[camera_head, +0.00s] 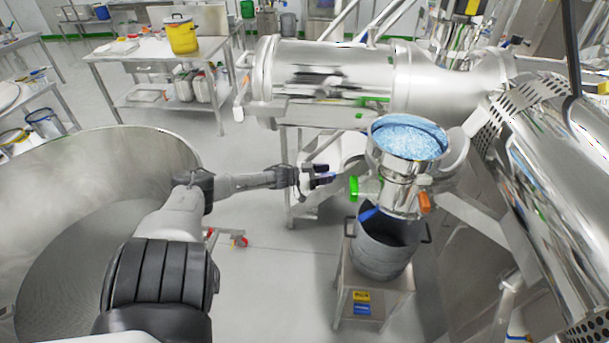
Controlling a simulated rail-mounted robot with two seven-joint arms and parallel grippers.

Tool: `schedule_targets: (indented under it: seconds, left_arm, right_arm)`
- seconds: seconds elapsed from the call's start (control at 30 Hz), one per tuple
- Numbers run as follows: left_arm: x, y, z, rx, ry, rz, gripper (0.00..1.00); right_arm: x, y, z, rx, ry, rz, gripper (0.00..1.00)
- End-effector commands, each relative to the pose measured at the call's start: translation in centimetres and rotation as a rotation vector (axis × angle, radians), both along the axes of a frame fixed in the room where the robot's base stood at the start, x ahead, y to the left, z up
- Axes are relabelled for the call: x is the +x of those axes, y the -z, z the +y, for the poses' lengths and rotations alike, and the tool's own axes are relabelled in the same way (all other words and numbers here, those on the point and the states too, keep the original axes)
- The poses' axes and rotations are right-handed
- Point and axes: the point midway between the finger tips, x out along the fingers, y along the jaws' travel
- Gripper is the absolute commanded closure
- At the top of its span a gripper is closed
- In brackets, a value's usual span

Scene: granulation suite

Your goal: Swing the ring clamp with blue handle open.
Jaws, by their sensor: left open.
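A steel vessel (399,166) filled with pale blue material stands right of centre. A small blue handle (369,213) shows low on its left side, just above the mouth of a grey bucket. The ring clamp it belongs to is too small to make out clearly, and I cannot tell its position. My left gripper (326,175) reaches in from the left, open and empty, with its fingers pointing right. It is apart from the blue handle, up and to the left of it. My right gripper is not in view.
A green handle (354,188) and an orange handle (425,202) stick out from the vessel's lower part. The grey bucket (381,256) stands below on a small steel stand (400,284). A large steel cylinder (330,80) lies behind. Open floor lies left of the stand.

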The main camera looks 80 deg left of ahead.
Motion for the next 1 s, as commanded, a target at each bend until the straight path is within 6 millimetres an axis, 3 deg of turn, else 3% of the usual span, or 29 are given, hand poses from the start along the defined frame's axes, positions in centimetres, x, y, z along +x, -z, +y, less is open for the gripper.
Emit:
schedule_targets:
  seconds: [0.6,1.0]
  left_arm:
    - [-10.5,0.0,0.6,0.0,-0.002,0.003,0.53]
    - [-12.7,0.0,0.7,0.001,0.0,0.001,0.53]
  right_arm:
    - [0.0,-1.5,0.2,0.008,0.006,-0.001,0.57]
    - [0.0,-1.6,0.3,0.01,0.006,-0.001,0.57]
